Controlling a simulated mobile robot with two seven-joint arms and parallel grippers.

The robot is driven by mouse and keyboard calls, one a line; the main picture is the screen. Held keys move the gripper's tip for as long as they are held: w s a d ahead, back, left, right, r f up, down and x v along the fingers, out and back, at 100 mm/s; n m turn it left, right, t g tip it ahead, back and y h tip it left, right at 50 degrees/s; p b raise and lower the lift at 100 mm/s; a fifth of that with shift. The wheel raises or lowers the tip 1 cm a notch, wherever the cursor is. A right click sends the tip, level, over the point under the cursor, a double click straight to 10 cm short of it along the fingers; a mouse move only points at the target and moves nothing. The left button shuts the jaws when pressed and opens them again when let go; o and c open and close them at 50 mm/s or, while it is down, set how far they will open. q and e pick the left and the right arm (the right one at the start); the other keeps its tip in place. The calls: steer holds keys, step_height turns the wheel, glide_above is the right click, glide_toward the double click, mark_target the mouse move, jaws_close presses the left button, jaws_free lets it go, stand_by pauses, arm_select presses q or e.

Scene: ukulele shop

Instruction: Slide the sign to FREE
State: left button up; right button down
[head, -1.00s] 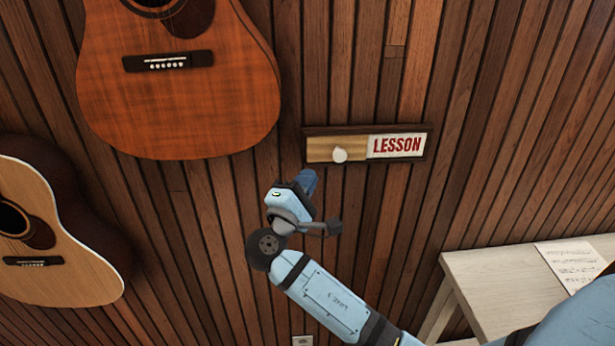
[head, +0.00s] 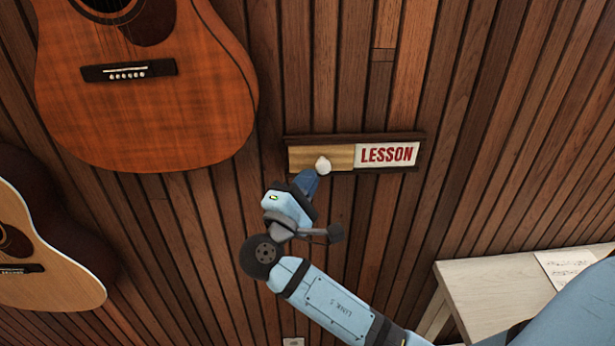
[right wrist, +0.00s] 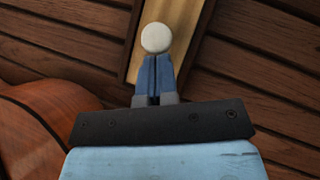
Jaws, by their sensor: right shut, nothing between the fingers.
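The sign (head: 385,155) is a dark-framed board on the slatted wall. Its right part shows LESSON in red on white. A plain wooden slider panel (head: 305,158) covers its left part. My left gripper is out of view.
An orange-brown guitar (head: 150,110) hangs up and left of the sign, and a paler guitar (head: 50,270) hangs at the lower left. A light wooden table (head: 490,300) with a music sheet (head: 565,266) stands at the lower right. The wall right of the sign is clear.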

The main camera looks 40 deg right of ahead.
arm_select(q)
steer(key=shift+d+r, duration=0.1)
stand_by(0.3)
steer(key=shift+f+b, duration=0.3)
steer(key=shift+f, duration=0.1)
arm_select(e)
steer(key=s+d, duration=0.7)
steer(key=d, duration=0.5)
steer(key=shift+s, duration=0.3)
steer(key=shift+d, duration=0.1)
